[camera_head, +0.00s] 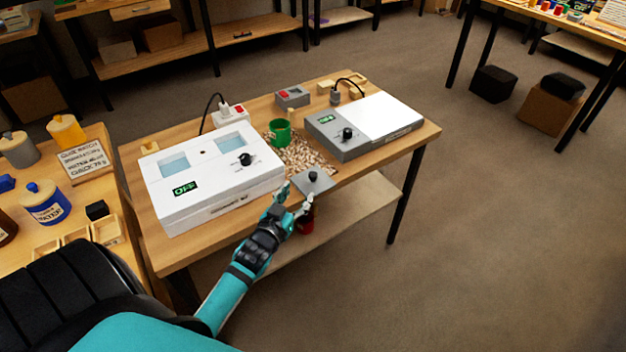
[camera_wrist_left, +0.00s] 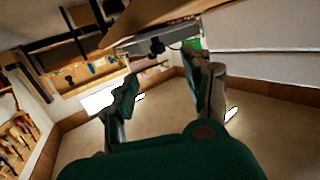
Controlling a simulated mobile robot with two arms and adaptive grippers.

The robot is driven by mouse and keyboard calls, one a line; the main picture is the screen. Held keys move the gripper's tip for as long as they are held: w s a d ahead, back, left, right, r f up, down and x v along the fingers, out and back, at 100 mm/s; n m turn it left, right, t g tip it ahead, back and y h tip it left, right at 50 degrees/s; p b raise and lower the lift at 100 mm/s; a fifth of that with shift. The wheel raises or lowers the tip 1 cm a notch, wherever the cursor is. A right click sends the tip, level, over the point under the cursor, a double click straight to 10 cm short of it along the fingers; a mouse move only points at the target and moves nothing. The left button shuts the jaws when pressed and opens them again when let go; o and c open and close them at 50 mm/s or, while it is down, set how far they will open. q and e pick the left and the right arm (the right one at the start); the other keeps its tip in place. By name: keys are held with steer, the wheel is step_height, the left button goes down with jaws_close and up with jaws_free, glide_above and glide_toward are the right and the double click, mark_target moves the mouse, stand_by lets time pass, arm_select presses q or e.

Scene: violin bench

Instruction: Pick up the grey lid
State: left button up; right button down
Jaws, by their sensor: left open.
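The grey lid (camera_head: 313,181) is a flat square plate with a black knob on top. It lies at the front edge of the wooden bench, between the two devices. My left gripper (camera_head: 298,194) is open and empty, just in front of the lid, with its fingers pointing at it. In the left wrist view the lid (camera_wrist_left: 140,48) and its dark knob show beyond the spread fingers (camera_wrist_left: 163,72). I cannot tell whether a fingertip touches the lid. My right gripper is in neither view.
A white box (camera_head: 212,178) with an OFF display stands left of the lid, and a grey-white device (camera_head: 365,125) stands right. Behind the lid are scattered pale pieces (camera_head: 305,155) and a green cup (camera_head: 279,132). A red object (camera_head: 305,222) shows below the bench edge.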

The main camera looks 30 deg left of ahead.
mark_target(311, 177)
arm_select(q)
steer(key=x, duration=0.9)
steer(key=shift+f+p, duration=0.2)
steer(key=shift+p, duration=0.2)
steer(key=shift+r, duration=0.1)
jaws_close()
